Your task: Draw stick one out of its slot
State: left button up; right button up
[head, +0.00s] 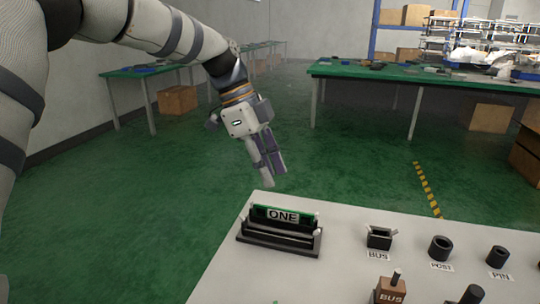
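Stick one (283,216) is a thin green board with a white label reading ONE. It stands upright in its black slot (278,243) at the far left of the white table. My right gripper is out of view.
To the right on the white table (225,275) stand black fixtures labelled BUS (379,238), POST (441,248) and PIN (498,257). A brown BUS block (390,290) with a black peg is nearer. Green-topped benches stand farther back.

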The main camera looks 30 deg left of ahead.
aim_at(283, 216)
pick_arm(q)
jog(key=x, duration=0.9)
jog(key=shift+c, duration=0.3)
grip_shut()
